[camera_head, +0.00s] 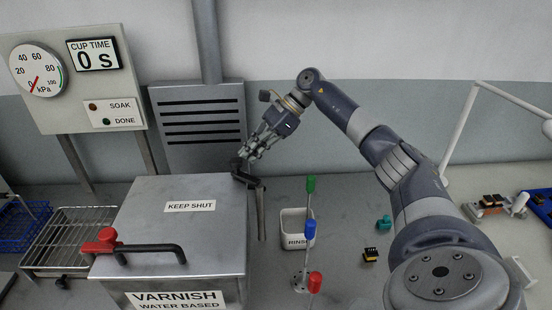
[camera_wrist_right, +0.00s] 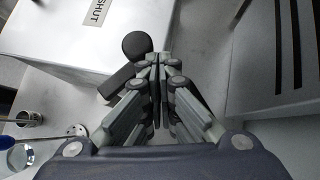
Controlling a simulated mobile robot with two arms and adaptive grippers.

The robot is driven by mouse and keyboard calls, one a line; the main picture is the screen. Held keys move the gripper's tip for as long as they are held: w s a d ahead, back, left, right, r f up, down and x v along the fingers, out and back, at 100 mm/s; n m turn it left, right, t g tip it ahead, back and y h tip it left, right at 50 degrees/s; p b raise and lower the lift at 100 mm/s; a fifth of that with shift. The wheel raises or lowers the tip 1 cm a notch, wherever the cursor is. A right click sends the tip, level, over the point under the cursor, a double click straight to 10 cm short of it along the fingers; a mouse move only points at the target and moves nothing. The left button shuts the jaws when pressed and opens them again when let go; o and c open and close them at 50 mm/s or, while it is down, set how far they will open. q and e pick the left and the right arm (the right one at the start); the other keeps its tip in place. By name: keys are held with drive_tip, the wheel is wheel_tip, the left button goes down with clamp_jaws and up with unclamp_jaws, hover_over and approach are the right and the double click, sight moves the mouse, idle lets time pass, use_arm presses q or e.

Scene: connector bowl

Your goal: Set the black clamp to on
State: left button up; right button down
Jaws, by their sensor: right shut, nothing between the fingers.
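The black clamp (camera_head: 249,182) is at the right edge of the grey lidded varnish tank (camera_head: 150,215). In the right wrist view its round black knob (camera_wrist_right: 137,45) and part of its arm show just beyond and left of my fingertips. My right gripper (camera_head: 243,156) is shut and empty, pointing down close above the clamp. Its closed fingers also show in the right wrist view (camera_wrist_right: 158,62). I cannot tell whether they touch the clamp. The fingers hide part of the clamp in the wrist view. My left gripper is not in view.
A red-ended black handle (camera_head: 130,248) lies across the tank's front. A gauge panel (camera_head: 78,80) and a slotted grey cabinet (camera_head: 200,125) are behind.

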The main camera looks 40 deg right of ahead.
drive_tip(key=shift+w+a+b, duration=0.2)
drive_tip(key=shift+a+b, duration=0.3)
drive_tip(key=shift+a, duration=0.5)
drive_tip(key=shift+w+a+b, duration=0.2)
drive_tip(key=shift+a+b, duration=0.3)
drive_tip(key=shift+a, duration=0.55)
